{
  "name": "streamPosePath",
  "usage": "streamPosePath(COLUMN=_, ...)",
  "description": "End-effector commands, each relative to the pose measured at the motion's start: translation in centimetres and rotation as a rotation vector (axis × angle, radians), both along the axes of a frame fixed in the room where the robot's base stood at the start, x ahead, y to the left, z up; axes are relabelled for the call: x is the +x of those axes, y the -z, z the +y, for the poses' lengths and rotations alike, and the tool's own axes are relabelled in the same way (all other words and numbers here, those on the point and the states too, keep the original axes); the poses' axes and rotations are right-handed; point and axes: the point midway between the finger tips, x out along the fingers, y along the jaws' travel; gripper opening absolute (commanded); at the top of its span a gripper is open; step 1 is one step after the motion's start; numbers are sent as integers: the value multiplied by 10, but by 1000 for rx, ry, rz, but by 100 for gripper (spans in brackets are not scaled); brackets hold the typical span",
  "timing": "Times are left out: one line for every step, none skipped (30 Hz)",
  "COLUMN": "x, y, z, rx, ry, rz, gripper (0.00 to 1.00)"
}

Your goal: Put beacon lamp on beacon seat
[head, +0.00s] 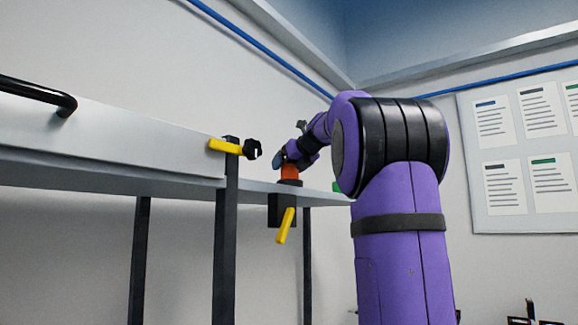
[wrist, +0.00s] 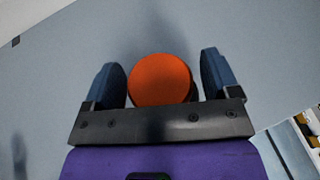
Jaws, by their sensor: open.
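The beacon lamp, an orange round piece (wrist: 160,80), lies between the two blue fingers of my gripper (wrist: 162,76) in the wrist view. The fingers are open, one on each side, with a narrow gap on at least the right side. In the head view the orange lamp (head: 290,171) stands upright near the edge of the grey shelf, with a dark ring under it. My gripper (head: 281,160) is at the lamp there, partly hidden by my arm. I cannot make out the beacon seat for certain in either view.
A grey shelf (head: 262,188) on dark posts runs along the wall. A yellow handle (head: 224,146) with a black clip (head: 252,149) sits at its near corner. A black box (head: 276,210) with a yellow lever (head: 285,226) hangs below the edge. A green piece (head: 337,187) shows beside my arm.

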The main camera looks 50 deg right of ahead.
Motion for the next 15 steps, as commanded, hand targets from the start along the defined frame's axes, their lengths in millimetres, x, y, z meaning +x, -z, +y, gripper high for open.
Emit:
streamPosePath(x=0, y=0, z=0, rx=0, ry=0, rz=0, gripper=82)
streamPosePath(x=0, y=0, z=0, rx=0, ry=0, rz=0, gripper=82)
streamPosePath(x=0, y=-1, z=0, rx=0, ry=0, rz=0, gripper=82)
streamPosePath(x=0, y=-3, z=0, rx=0, ry=0, rz=0, gripper=82)
streamPosePath(x=-1, y=-4, z=0, rx=-2, ry=1, rz=-1, gripper=82)
streamPosePath(x=-5, y=-5, z=1, rx=-1, ry=0, rz=-1, gripper=82)
streamPosePath(x=-8, y=-7, z=2, rx=-1, ry=0, rz=-1, gripper=82)
streamPosePath(x=-12, y=-8, z=3, rx=0, ry=0, rz=-1, gripper=82)
streamPosePath(x=-17, y=-11, z=4, rx=-2, ry=1, rz=-2, gripper=82)
streamPosePath(x=-23, y=-13, z=6, rx=-2, ry=1, rz=-3, gripper=82)
streamPosePath(x=-28, y=-15, z=7, rx=-2, ry=1, rz=-3, gripper=82)
streamPosePath(x=-35, y=-18, z=8, rx=-2, ry=1, rz=-2, gripper=82)
streamPosePath(x=-41, y=-21, z=10, rx=-2, ry=1, rz=-3, gripper=82)
streamPosePath(x=-47, y=-24, z=12, rx=-2, ry=1, rz=-3, gripper=82)
streamPosePath(x=-54, y=-26, z=13, rx=-2, ry=1, rz=-2, gripper=82)
